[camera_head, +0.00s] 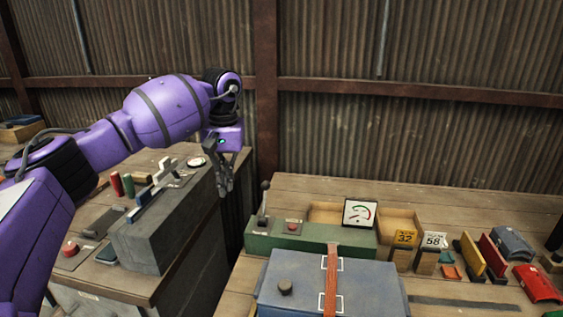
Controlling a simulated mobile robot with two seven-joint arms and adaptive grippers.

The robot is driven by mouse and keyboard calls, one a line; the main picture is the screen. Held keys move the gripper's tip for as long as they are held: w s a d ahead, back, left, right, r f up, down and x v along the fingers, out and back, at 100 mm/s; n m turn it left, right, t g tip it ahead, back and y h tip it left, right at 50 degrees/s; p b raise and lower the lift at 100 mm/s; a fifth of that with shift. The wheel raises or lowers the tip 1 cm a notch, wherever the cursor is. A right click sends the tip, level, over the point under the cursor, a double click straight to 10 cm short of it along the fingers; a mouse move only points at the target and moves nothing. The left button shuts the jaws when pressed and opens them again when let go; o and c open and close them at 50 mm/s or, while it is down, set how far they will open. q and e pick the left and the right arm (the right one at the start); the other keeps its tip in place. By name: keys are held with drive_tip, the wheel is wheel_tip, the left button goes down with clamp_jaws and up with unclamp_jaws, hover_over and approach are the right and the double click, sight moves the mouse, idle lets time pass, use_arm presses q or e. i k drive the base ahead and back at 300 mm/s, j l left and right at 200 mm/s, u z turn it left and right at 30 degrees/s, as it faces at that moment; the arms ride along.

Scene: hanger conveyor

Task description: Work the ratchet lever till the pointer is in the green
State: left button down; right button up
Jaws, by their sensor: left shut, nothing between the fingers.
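The ratchet lever (263,204), a thin upright rod with a dark knob, stands at the left end of a long green box (318,238) on the right-hand bench. A white square gauge (359,213) with a dark frame stands at the box's right end. Its arc shows green and red; the pointer is too small to read surely. My left gripper (226,189) hangs fingers down, shut and empty, to the left of the lever and apart from it, by the left bench's right edge. My right gripper is not in view.
A red button (292,227) sits on the green box. A blue-grey case (285,289) with a brown strap is in front. Number tags (405,238) and colored blocks stand to the right. The left bench holds a grey block (165,235) under my arm. A dark gap separates the benches.

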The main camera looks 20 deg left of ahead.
sight(263, 221)
drive_tip(key=i, duration=0.9)
